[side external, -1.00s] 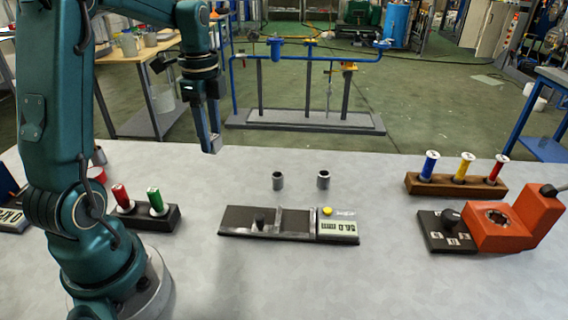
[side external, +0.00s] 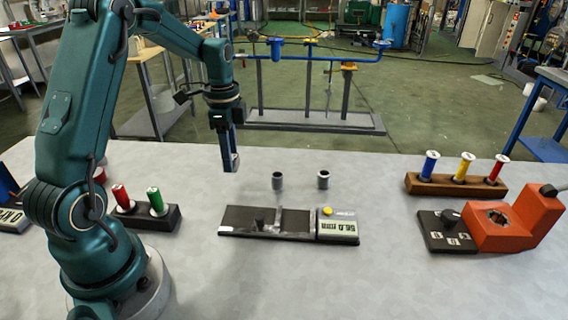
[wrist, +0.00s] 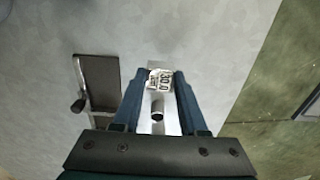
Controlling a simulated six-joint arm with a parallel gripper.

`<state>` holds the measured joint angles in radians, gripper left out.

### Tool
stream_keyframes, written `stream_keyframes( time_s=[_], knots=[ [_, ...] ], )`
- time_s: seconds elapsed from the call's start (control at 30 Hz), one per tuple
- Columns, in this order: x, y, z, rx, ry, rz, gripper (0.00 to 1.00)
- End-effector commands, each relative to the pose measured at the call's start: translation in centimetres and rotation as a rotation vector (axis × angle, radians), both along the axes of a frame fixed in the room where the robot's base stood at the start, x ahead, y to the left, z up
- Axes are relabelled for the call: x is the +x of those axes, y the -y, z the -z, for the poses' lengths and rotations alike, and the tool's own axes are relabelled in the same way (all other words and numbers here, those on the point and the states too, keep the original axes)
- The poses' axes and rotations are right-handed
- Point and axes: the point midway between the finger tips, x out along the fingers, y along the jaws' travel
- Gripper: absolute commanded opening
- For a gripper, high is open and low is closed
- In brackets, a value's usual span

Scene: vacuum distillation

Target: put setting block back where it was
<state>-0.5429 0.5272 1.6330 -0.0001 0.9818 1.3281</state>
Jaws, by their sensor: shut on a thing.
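The setting block (wrist: 160,79) is a small silvery block with a printed number that looks like 30.0. It sits between the two blue fingers of my gripper (wrist: 159,74) in the wrist view. In the side view my gripper (side external: 230,166) points down, shut on the block, in the air above the table. The fingers partly cover the block there. The place the block came from is not clear in these frames.
A dark rack (side external: 147,217) with red and green plugs is at left. A wooden rack (side external: 455,185) and an orange device (side external: 505,228) are at right.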

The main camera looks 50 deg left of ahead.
Motion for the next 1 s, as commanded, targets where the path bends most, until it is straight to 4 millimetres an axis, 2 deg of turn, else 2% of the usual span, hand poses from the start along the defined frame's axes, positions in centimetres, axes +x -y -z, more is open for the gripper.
stream_keyframes(
  time_s=[0.17,0.43,0.87,0.9,0.93,0.97,1.0],
  knots=[
    [0.9,0.7,0.9,0.000,0.000,0.000,0.00],
    [0.8,0.7,4.3,-0.001,-0.002,-0.001,0.00],
    [0.8,0.6,5.0,0.000,0.000,0.000,0.00],
    [0.8,0.7,5.0,0.000,0.000,0.000,0.53],
    [0.8,0.6,5.0,0.000,0.000,0.000,0.65],
    [0.8,0.6,5.0,0.000,0.000,0.000,0.72],
    [0.8,0.6,5.0,0.000,0.000,0.000,0.72]
  ],
)
